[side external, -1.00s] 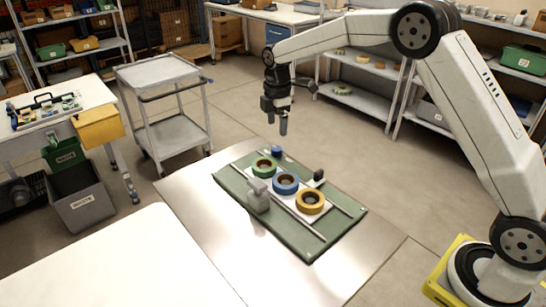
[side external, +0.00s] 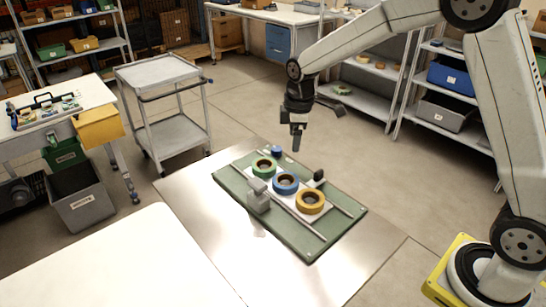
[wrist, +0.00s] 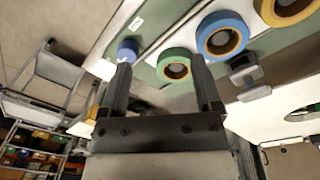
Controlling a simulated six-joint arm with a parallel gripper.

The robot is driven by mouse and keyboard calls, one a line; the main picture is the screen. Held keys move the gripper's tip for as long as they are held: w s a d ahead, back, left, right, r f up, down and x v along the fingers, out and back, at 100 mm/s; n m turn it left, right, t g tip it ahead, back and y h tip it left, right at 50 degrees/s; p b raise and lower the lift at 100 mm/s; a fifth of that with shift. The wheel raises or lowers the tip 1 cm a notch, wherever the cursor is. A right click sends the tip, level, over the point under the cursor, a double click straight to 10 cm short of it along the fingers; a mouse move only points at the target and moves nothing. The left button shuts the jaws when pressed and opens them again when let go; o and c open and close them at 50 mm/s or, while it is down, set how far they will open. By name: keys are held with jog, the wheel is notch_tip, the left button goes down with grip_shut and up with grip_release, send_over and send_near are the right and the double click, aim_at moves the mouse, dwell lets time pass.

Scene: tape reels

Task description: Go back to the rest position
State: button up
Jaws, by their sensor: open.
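My gripper (side external: 297,137) is open and empty, in the air above the far end of the green board (side external: 290,233). Its two dark fingers (wrist: 165,92) stand apart in the wrist view with nothing between them. A green tape reel (side external: 264,167), a blue tape reel (side external: 286,183) and a yellow tape reel (side external: 310,201) lie in a row on a white strip on the board. The wrist view also shows the green reel (wrist: 174,54), the blue reel (wrist: 212,35) and part of the yellow reel (wrist: 290,7).
A small blue round piece (side external: 277,151) is at the board's far end. A grey block (side external: 258,197) and a black knob (side external: 319,175) flank the row. The board lies on a metal table top (side external: 200,220). A grey cart (side external: 165,105) and shelves stand beyond.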

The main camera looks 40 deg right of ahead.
jog(key=s+f+m, duration=0.1)
jog(key=s+m, duration=0.2)
jog(key=s, duration=0.3)
jog(key=s+f+m+t, duration=0.1)
jog(key=s+m, duration=0.2)
jog(key=s, duration=0.4)
jog(key=s+a+f+m, duration=0.1)
jog(key=s+m, duration=0.3)
jog(key=s, duration=0.3)
jog(key=shift+s+f+t, duration=0.1)
jog(key=shift+f+t, duration=0.2)
jog(key=shift+t, duration=0.1)
jog(key=shift+c, duration=0.2)
